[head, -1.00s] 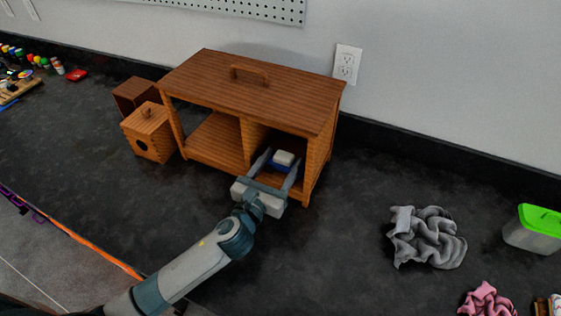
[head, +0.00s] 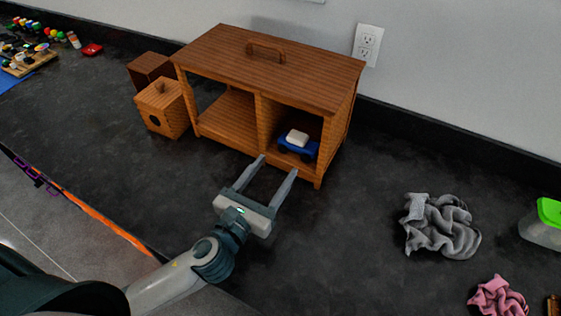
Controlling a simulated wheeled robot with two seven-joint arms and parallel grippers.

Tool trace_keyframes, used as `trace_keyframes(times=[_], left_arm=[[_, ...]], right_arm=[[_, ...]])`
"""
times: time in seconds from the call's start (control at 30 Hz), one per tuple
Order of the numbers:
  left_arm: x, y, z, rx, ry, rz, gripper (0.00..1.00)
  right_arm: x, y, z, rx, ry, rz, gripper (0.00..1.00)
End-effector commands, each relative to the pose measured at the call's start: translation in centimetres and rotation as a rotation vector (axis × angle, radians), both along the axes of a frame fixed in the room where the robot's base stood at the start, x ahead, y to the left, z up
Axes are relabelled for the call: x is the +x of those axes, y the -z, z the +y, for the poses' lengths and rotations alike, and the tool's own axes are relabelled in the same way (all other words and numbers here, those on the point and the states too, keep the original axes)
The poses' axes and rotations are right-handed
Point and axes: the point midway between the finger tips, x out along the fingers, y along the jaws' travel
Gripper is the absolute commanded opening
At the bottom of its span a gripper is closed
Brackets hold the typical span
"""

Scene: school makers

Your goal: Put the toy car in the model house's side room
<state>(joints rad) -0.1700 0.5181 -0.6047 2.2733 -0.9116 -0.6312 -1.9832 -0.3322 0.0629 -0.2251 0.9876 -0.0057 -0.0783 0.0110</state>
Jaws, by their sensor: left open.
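The toy car (head: 299,145), blue with a white top, sits inside the right compartment of the wooden model house (head: 268,63), near its open front. The house has a flat roof with a handle and two open compartments split by a divider; the left one (head: 225,115) looks empty. My left gripper (head: 278,164) is open and empty in front of the right compartment. Its fingers point toward the car and are apart from it. My right gripper is not in view.
Two small wooden boxes stand left of the house, the front one a birdhouse-like box (head: 163,107) with a round hole. A grey cloth (head: 440,226), a pink cloth (head: 498,298) and a green-lidded container (head: 543,225) lie at the right. The dark counter before the house is clear.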

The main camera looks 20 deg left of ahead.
Motion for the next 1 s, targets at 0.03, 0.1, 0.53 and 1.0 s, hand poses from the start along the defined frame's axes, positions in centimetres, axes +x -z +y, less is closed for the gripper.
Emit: trace_keyframes(times=[0.03, 0.1, 0.53, 1.0], left_arm=[[-0.4, 0.0, 0.1, -0.001, 0.0, 0.0, 0.59], [-0.7, 0.0, 0.1, -0.001, 0.0, -0.001, 0.59], [-0.8, -0.1, 0.2, -0.001, 0.001, -0.001, 0.59], [-0.8, -0.6, 0.2, -0.001, 0.001, -0.001, 0.59]], right_arm=[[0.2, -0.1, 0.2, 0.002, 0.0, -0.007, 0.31], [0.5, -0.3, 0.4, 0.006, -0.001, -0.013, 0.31], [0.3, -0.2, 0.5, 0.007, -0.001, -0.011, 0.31], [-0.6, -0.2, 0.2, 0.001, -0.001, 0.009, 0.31]])
